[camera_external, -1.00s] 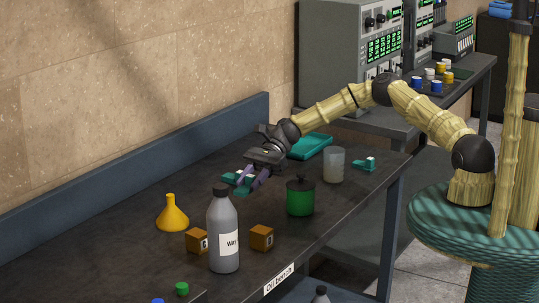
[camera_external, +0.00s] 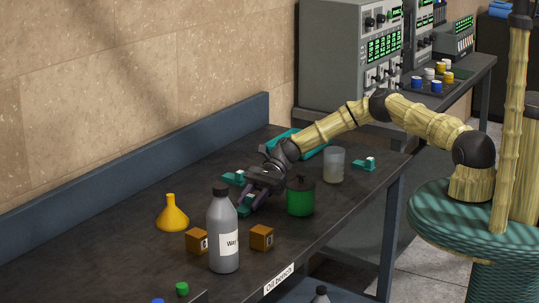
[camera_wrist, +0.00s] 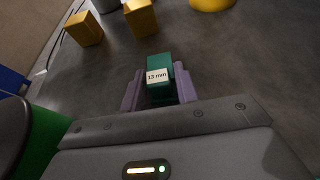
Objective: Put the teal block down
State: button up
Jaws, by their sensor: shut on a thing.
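A teal block (camera_wrist: 159,63) with a "13 mm" style label, its first figures hard to read, sits between the purple fingers of my gripper (camera_wrist: 158,82). In the external view my gripper (camera_external: 248,202) is low over the dark bench, shut on the block (camera_external: 246,208), which is partly hidden by the fingers. The block is at or just above the bench top; I cannot tell if it touches. Another teal piece (camera_external: 232,178) lies on the bench just left of and behind my gripper, and a further teal piece (camera_external: 365,163) lies at the right.
A green can (camera_external: 300,198) stands close to the right of my gripper. A teal tray (camera_external: 318,152) and a clear beaker (camera_external: 334,166) are behind.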

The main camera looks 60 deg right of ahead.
jog(key=o, duration=1.1)
jog(key=shift+c, duration=0.2)
jog(key=b+v, duration=0.3)
jog(key=v, duration=0.9)
